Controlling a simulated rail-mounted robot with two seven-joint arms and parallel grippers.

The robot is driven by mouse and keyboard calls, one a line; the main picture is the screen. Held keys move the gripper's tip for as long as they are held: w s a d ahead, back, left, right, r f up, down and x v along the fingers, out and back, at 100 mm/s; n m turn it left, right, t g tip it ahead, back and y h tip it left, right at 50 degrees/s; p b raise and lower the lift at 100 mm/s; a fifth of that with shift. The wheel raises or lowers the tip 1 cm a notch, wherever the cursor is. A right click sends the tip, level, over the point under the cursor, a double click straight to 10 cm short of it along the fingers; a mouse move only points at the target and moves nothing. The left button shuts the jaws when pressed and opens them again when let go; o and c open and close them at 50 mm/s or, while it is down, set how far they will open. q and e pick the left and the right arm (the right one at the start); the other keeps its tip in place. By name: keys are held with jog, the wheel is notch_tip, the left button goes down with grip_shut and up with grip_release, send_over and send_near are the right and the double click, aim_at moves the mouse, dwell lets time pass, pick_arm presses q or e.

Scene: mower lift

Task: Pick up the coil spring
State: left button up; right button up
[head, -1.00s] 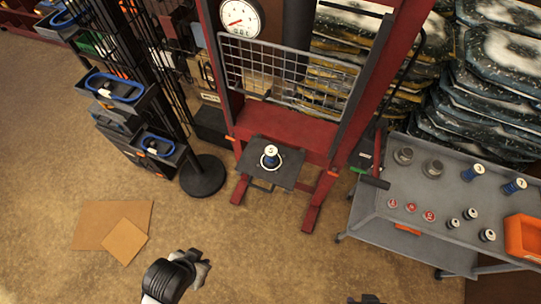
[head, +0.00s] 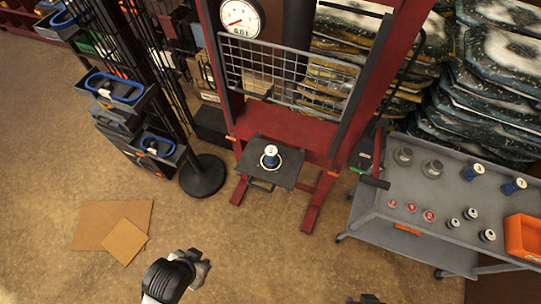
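A small blue piece with a white top (head: 271,154) stands upright in a white ring on the dark plate (head: 287,170) of the red press. Two similar blue pieces with white tops, one nearer (head: 472,172) and one farther right (head: 513,187), are on the grey cart. I cannot tell for sure which of these is the coil spring. My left gripper (head: 198,268) is low in the picture over the floor, apart from all of them; its finger opening is not clear. Only a dark bit of my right gripper (head: 366,299) shows at the bottom edge.
The red press frame (head: 285,126) has a wire guard (head: 290,75) raised above its plate and a dial gauge (head: 240,19). The grey cart (head: 385,232) also carries metal cylinders and an orange bin (head: 523,238). A black rack stands left. The front floor is mostly clear, with cardboard (head: 95,220).

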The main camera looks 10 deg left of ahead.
pick_arm(q)
jog(key=o, duration=1.1)
jog(key=shift+o, duration=0.2)
jog(key=shift+a, duration=0.1)
jog(key=shift+w, duration=0.1)
